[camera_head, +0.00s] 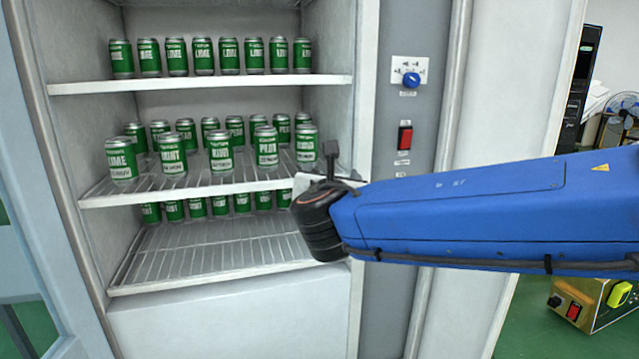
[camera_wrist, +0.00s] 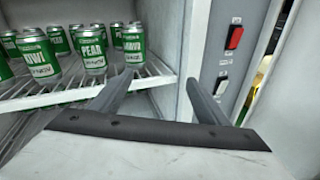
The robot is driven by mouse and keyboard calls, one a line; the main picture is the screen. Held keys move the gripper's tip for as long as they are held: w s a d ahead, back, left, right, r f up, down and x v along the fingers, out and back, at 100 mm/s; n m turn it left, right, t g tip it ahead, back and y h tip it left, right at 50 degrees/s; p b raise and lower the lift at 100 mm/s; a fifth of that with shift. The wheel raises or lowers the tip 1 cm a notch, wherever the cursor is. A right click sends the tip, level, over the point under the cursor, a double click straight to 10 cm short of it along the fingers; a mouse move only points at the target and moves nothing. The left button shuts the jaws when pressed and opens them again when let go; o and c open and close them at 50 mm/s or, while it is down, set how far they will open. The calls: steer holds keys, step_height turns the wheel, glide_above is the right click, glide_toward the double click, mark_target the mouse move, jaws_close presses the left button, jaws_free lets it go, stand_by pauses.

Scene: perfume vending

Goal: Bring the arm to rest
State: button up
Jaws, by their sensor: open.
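My gripper shows in the wrist view (camera_wrist: 158,98), with its two grey fingers spread apart and nothing between them. In the head view my blue arm reaches in from the right, and its dark wrist is in front of the cabinet's right edge. The wrist hides most of the gripper there. In the wrist view the fingers point toward the right side of the open cabinet, with the left finger near the front of a wire shelf (camera_wrist: 75,92). I cannot tell whether it touches the shelf.
Green cans (camera_head: 220,152) stand in rows on the cabinet's shelves. The lower wire shelf (camera_head: 200,255) is bare in front. A grey panel (camera_head: 385,165) with a blue knob (camera_head: 411,80) and a red switch (camera_head: 404,137) is right of the opening. An open door (camera_head: 30,200) stands at left.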

steer(key=s+d+f+m+g+h, duration=0.1)
steer(key=s+d+f+m+g, duration=0.35)
steer(key=d, duration=0.45)
steer(key=s+d+f+m+g+h, duration=0.1)
steer(key=s+d+f+m+h, duration=0.15)
steer(key=d+f+m, duration=0.4)
steer(key=s+d+f+m+g+h, duration=0.1)
steer(key=s+d+f+m+g, duration=0.2)
steer(key=s+d+m, duration=0.55)
steer(key=s+d+f+m+g+y, duration=0.2)
steer(key=s+f+m+g+y, duration=0.2)
steer(key=s+f+m, duration=0.7)
steer(key=s+m+y, duration=0.1)
steer(key=s+m, duration=0.1)
steer(key=m, duration=0.1)
steer(key=shift+d+f, duration=0.15)
